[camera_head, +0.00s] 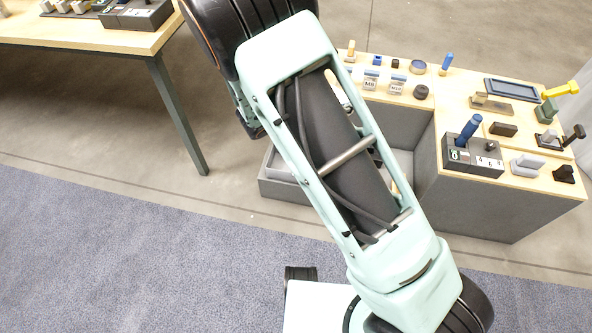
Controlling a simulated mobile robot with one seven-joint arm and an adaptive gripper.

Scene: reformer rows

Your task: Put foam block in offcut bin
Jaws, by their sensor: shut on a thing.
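My gripper is not in view; my pale green arm crosses the middle of the picture and hides much behind it. I cannot make out the foam block in this view. A grey open box (284,190) stands low at the left side of the grey bench, largely hidden behind my arm. It may be the offcut bin, but I cannot tell for sure.
The wood-topped grey bench (455,110) at the right carries a dark tray (512,88), a black block with a blue-handled tool (470,130), and several small parts. Another wooden table (100,35) stands at the upper left. Open floor and blue-grey carpet (130,250) lie between.

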